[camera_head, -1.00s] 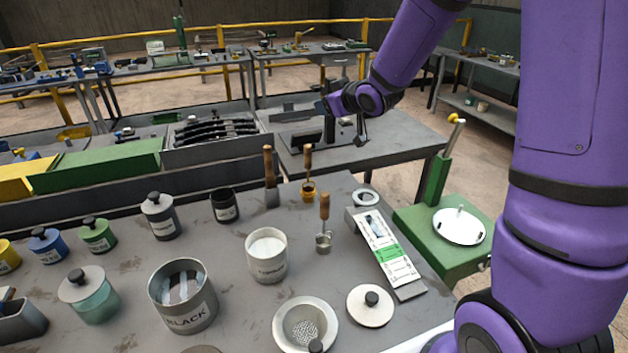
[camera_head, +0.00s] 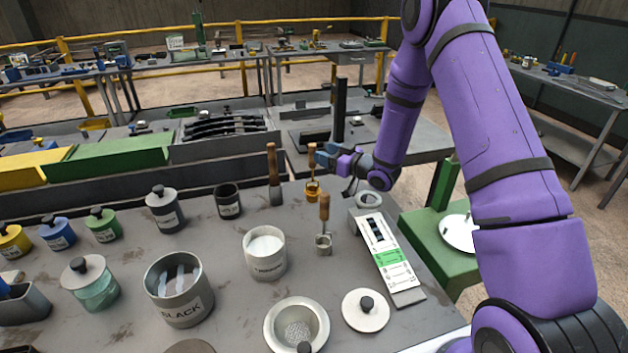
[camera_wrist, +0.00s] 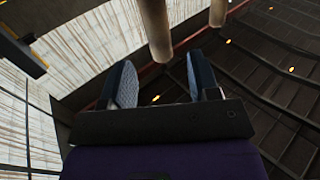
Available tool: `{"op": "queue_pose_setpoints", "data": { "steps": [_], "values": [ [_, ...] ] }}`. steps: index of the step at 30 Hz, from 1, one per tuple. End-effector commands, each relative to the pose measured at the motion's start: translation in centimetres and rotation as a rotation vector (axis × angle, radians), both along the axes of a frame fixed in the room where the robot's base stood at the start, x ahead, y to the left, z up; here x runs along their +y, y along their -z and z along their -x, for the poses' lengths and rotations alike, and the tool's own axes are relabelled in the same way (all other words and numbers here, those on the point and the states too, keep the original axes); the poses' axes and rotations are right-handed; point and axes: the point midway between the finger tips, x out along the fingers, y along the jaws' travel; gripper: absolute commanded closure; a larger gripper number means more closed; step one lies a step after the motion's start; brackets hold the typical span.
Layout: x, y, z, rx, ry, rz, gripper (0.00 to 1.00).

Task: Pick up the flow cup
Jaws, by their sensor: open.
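Two small cups with upright wooden handles stand on the grey bench, and I cannot tell which is the flow cup. One is a brass-coloured cup (camera_head: 313,193) at the back; the other is a steel cup (camera_head: 324,243) nearer the front. My gripper (camera_head: 325,154) is open and empty, just right of the brass cup's handle at about its height. In the wrist view my gripper (camera_wrist: 164,82) has its blue fingers apart. A wooden handle (camera_wrist: 156,28) shows ahead, in line with the gap between them; a second (camera_wrist: 217,10) is to its right.
A wooden-handled spatula (camera_head: 273,175) stands left of the brass cup. A white-filled can (camera_head: 266,254) and a BLACK can (camera_head: 178,290) stand in front.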

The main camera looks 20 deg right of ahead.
Motion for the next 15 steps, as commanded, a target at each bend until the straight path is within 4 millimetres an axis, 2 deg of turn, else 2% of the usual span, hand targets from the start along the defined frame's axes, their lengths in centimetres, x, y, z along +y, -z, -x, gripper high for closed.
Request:
{"op": "queue_pose_setpoints", "data": {
  "steps": [15],
  "values": [
    [3.9, 0.0, -4.7, 0.000, -0.002, 0.001, 0.44]
  ]
}}
